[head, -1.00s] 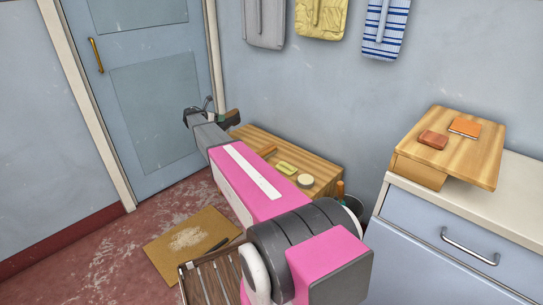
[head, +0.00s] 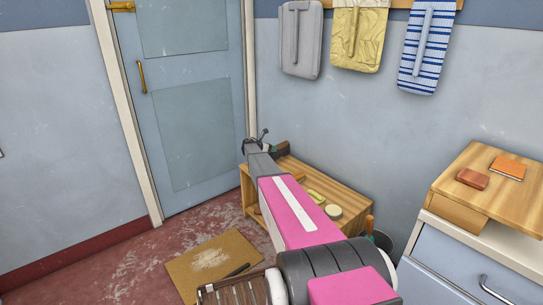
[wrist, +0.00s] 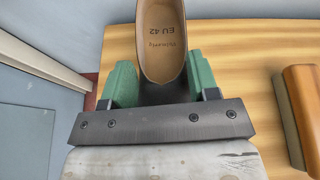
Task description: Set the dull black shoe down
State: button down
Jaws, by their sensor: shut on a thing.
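My gripper (wrist: 165,88) is shut on the shoe (wrist: 163,42). In the wrist view its green fingers press the shoe's two sides near the heel. The shoe's tan inside faces the camera and reads "EU 42". Its dark outside shows only a little, and its toe is out of frame. In the head view the shoe (head: 283,147) is a small dark shape at the end of my arm, over the back left of the wooden bench (head: 352,201). I cannot tell whether its sole touches the bench top.
On the bench are a yellow-green block (head: 316,196) and a round tin (head: 333,211). A wooden-backed item (wrist: 303,112) lies right of my gripper. The blue door (head: 190,100) and wall stand close behind. A mat (head: 208,262) lies on the floor.

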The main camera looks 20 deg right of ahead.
aim_at(271, 154)
jog(key=shift+d+f, duration=0.25)
jog(key=shift+f, duration=0.05)
notch_tip(271, 154, down, 4)
jog(key=shift+r, duration=0.2)
jog(key=shift+c, duration=1.9)
grip_release()
jog(key=shift+f, duration=0.1)
